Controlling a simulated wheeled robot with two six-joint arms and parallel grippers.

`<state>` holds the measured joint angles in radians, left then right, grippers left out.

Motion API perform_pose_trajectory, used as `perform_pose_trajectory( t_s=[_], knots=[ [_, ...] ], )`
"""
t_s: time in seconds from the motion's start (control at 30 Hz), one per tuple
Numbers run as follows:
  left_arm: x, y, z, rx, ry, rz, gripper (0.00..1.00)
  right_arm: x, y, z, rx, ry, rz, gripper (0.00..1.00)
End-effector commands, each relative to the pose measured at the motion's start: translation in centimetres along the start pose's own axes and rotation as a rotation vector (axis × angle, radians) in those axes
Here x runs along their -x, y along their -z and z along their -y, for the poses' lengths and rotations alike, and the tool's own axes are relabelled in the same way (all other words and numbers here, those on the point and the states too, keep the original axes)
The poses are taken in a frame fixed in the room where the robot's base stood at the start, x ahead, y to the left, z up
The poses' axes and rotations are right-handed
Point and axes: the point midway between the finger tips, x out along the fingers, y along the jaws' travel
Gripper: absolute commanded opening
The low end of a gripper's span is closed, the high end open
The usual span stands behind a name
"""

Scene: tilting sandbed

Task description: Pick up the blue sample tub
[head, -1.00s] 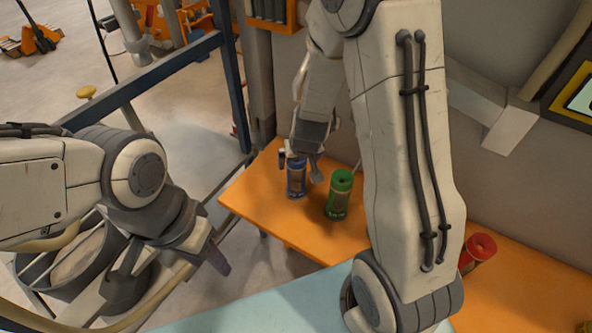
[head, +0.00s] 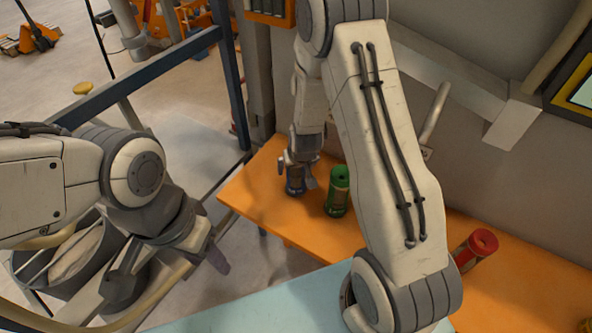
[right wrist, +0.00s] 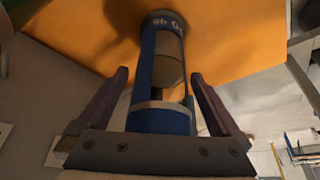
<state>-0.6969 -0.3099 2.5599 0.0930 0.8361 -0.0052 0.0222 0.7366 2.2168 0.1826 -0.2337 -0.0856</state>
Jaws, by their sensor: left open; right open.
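The blue sample tub (head: 295,187) stands on the orange bench at its left part, mostly hidden by my right gripper in the head view. My right gripper (head: 297,178) is over it, pointing down, its fingers on either side. In the right wrist view the blue tub (right wrist: 160,75) lies between the two open fingers of the right gripper (right wrist: 161,92), with a visible gap on each side. My left gripper (head: 170,278) hangs open and empty at the lower left, away from the bench.
A green tub (head: 338,191) stands close to the right of the blue one. The orange bench (head: 262,208) is bare in front of the blue tub. A blue frame post (head: 233,85) rises at its left.

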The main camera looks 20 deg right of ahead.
Motion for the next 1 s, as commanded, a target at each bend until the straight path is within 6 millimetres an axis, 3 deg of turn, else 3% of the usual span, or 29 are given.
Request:
perform_pose_trajectory(
  t_s=[0.03,0.3,0.67,0.77,1.0],
  knots=[
    [0.0,0.0,0.0,0.000,0.000,0.000,0.50,0.0,0.0,0.0,0.000,0.000,0.000,1.00],
    [0.0,0.0,0.0,0.000,0.000,0.000,0.50,0.0,0.0,0.0,0.000,0.000,0.000,0.00],
    [-0.1,0.0,0.0,0.000,0.000,0.000,0.50,1.1,0.7,0.0,-0.001,-0.001,-0.005,0.00],
    [-0.3,0.0,0.0,0.000,0.000,0.000,0.50,2.6,1.4,0.0,-0.001,0.002,-0.008,0.00],
    [3.0,0.2,-0.2,-0.004,0.000,0.000,0.50,7.8,3.6,0.0,-0.001,0.001,-0.004,0.00]
  ],
)
